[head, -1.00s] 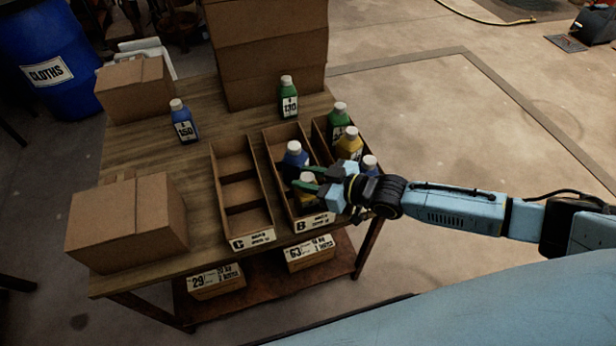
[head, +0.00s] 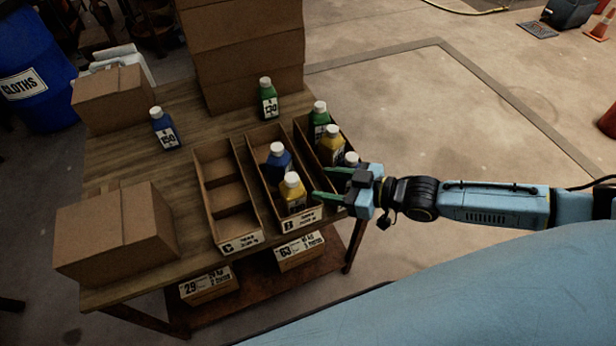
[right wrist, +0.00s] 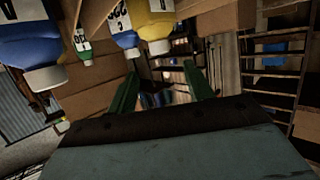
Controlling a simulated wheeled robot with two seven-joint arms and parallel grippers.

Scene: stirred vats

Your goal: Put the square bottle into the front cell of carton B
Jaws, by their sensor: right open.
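Carton B (head: 303,222) stands on the table with a "B" label on its front end. A yellow bottle (head: 291,194) with a white cap stands in its front cell, and a blue bottle (head: 278,163) stands in the cell behind. Its back cell looks empty. I cannot tell surely which bottle is the square one; the yellow one looks boxy. My right gripper (head: 322,182) is open and empty, just right of the yellow bottle and apart from it. Its open green fingers also show in the right wrist view (right wrist: 162,90), with nothing between them. My left gripper is not in view.
Carton C (head: 242,244), left of B, is empty. The carton on the right holds a green bottle (head: 319,118), a yellow bottle (head: 332,146) and a blue bottle (head: 352,160). A green bottle (head: 268,100) and a blue bottle (head: 165,130) stand behind. Cardboard boxes (head: 115,238) occupy the table's left and back.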

